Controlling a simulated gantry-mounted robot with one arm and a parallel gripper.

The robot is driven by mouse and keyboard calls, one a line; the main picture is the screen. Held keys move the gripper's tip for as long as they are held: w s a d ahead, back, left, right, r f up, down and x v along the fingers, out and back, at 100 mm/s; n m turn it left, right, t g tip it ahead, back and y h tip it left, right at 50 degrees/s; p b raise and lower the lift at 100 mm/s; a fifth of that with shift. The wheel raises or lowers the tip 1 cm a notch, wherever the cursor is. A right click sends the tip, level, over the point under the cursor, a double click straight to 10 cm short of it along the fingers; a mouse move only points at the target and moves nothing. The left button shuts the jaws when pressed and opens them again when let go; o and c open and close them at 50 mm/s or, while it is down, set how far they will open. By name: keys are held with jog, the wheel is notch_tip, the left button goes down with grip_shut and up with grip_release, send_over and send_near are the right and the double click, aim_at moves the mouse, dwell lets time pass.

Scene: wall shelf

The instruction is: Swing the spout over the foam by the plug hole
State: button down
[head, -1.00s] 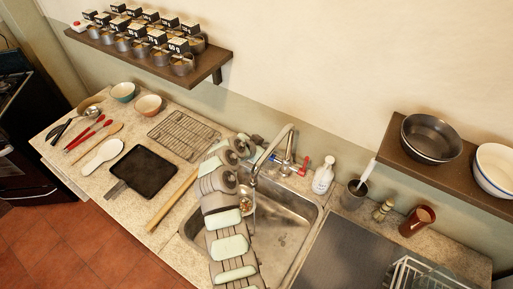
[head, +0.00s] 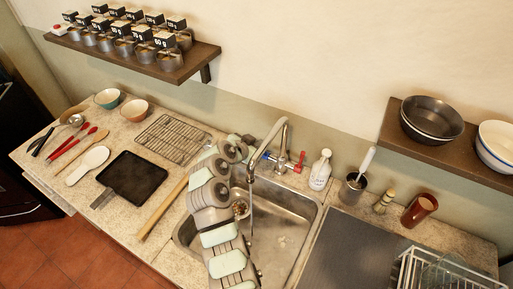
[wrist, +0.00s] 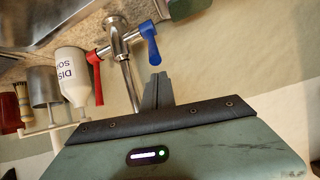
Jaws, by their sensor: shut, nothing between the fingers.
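The metal spout (head: 267,144) arches up from the tap at the back of the sink (head: 309,222) and bends down to the left. A thin, pale stream seems to run from its tip into the basin. In the wrist view the spout (wrist: 129,86) runs down behind my gripper. My gripper (wrist: 157,78) is shut and empty, its tips just below the blue lever (wrist: 149,43); I cannot tell whether it touches the spout. In the head view my arm hides the basin's left part. A small pale patch (head: 283,241), perhaps foam, lies on the basin floor. The plug hole is not clear.
The red lever (head: 299,160) is right of the tap. A soap bottle (head: 320,170), a grey pot (head: 352,189) and a red-brown mug (head: 419,210) stand right of it. Brown scraps (head: 240,208) show beside my arm. A rack (head: 172,138) lies left.

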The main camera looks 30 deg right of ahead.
jog(key=s+a+r+b, duration=0.1)
jog(key=s+a+r, duration=0.2)
jog(key=a+r, duration=0.2)
notch_tip(320, 180, up, 2)
jog(key=shift+a+r, duration=0.1)
jog(key=shift+a, duration=0.15)
